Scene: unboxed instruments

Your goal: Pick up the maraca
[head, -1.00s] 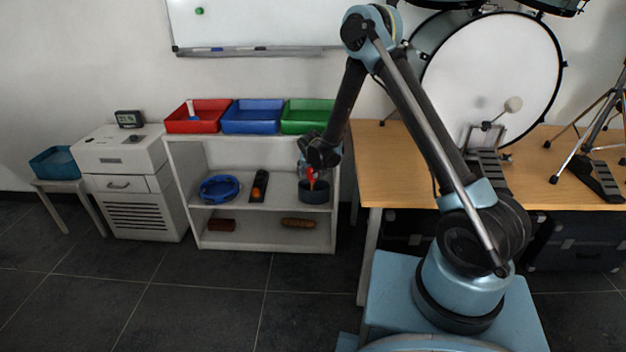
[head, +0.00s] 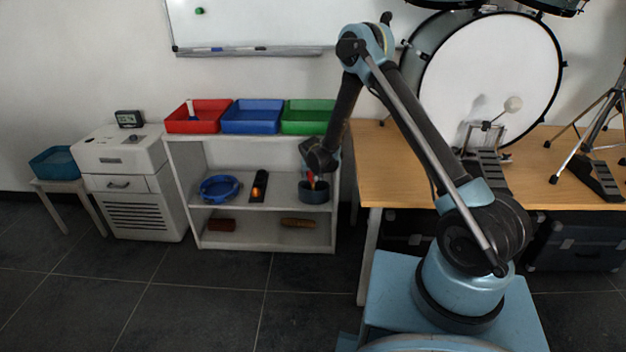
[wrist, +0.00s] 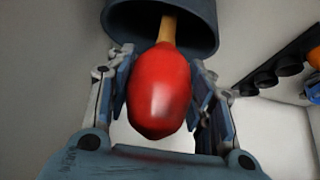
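The maraca (wrist: 158,92) has a glossy red head and a light wooden handle. It stands head up in a dark grey-blue pot (wrist: 205,28), with its handle going down inside. In the head view, the pot (head: 314,192) is on the right of the shelf unit's middle level, and a bit of the red maraca (head: 312,178) shows above it. My gripper (wrist: 161,80) is open, with one finger on each side of the red head. The gaps beside the head look very small, and contact is not clear. In the head view my wrist hides most of the maraca.
The white shelf unit (head: 167,160) also holds a blue coiled item (head: 219,188), a dark device with an orange light (head: 258,187) and two brown items below. Red, blue and green trays stand on top. A wooden table (head: 400,185) is close on the right.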

